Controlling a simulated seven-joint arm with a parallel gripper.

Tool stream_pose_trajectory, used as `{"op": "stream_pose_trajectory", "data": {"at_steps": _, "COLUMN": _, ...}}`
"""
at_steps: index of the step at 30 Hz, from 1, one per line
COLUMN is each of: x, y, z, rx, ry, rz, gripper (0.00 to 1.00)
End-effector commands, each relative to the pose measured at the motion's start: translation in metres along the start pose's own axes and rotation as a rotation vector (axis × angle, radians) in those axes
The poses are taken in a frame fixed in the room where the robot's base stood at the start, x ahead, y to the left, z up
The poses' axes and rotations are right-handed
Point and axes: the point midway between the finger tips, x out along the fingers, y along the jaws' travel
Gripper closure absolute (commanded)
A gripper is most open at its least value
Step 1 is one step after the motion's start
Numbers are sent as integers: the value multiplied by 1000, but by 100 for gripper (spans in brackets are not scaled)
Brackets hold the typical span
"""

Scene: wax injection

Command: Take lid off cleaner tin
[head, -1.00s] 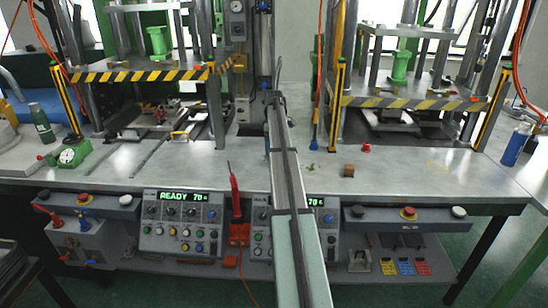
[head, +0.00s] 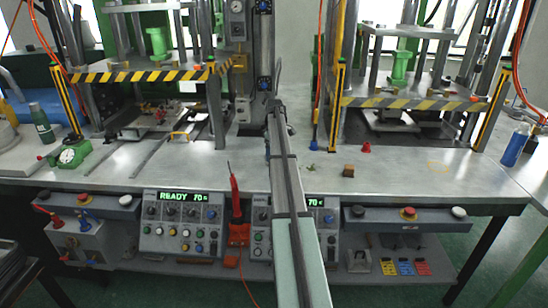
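A blue can (head: 516,145) with a pale top stands upright on the bench near its right end. A green can or bottle (head: 41,123) with a dark top stands upright at the far left. I cannot tell from the picture which is the cleaner tin; no label is readable. Both tops appear in place. My arm reaches up through the middle of the view, and my gripper (head: 274,104) is at its far end, over the back of the bench between the two presses. It is far from both cans. The fingers are too small to tell open from shut.
Two presses with yellow-black striped guards (head: 415,103) stand on the metal bench (head: 400,185). A red cap-like piece (head: 365,147) and a brown block (head: 348,171) lie right of my arm. A green dial gauge (head: 68,155) sits left. The bench's front right is clear.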

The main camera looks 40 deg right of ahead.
Motion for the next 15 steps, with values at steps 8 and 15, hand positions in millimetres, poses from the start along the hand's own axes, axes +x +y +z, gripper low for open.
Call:
{"op": "stream_pose_trajectory", "data": {"at_steps": 8, "x": -8, "y": 0, "z": 0, "rx": 0, "ry": 0, "rz": 0, "gripper": 40}}
{"op": "stream_pose_trajectory", "data": {"at_steps": 15, "x": -46, "y": 1, "z": 0, "rx": 0, "ry": 1, "rz": 1, "gripper": 40}}
